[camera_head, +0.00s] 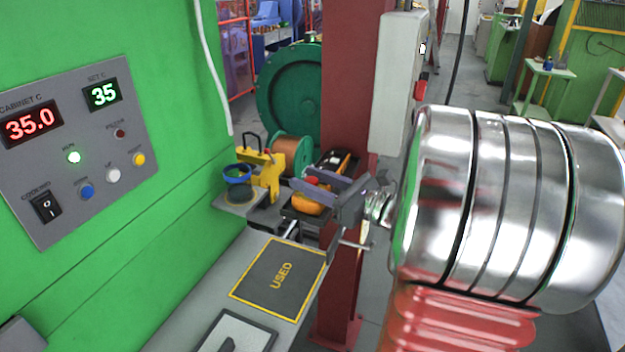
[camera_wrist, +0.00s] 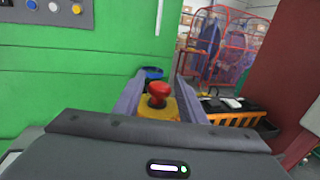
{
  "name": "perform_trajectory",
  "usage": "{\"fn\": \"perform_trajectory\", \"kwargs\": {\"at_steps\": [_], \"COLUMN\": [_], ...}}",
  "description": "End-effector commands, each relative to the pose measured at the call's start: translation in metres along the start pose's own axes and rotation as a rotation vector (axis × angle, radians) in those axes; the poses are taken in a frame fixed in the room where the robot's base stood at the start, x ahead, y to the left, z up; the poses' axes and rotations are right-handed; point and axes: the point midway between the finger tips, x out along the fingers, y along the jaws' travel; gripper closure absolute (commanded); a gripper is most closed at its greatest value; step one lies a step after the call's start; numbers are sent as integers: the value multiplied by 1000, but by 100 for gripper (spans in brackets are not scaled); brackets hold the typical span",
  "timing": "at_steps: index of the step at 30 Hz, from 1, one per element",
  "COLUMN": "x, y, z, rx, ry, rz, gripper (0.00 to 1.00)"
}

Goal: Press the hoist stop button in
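A red mushroom-shaped button (camera_wrist: 158,90) stands on a yellow body (camera_wrist: 160,108) in the wrist view; I take it as the hoist stop button. It shows in the gap between the two grey fingers of my gripper (camera_wrist: 160,68), raised above its body. In the head view, my gripper (camera_head: 299,175) points left over the bench end, and the red button (camera_head: 311,180) shows partly behind the fingers, above an orange-yellow body (camera_head: 307,204). The fingers are apart with nothing held. Whether a finger touches the button cannot be told.
The green cabinet with a control panel (camera_head: 80,140) stands at left. A yellow bracket (camera_head: 272,178), a blue ring (camera_head: 237,173) and a copper spool (camera_head: 292,153) crowd the gripper. The red pillar (camera_head: 350,85) carries a grey box (camera_head: 395,80). A mat marked USED (camera_head: 270,300) lies clear.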

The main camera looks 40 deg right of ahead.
Motion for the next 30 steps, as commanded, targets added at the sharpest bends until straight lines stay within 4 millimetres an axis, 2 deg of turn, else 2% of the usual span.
{"fn": "perform_trajectory", "kwargs": {"at_steps": [2, 15, 23, 30], "x": [0, 0, 0, 0], "y": [0, 0, 0, 0], "z": [0, 0, 0, -11], "rx": [0, 0, 0, 1], "ry": [0, 0, 0, 0], "rz": [0, 0, 0, 0], "gripper": [69, 100, 100, 100]}}
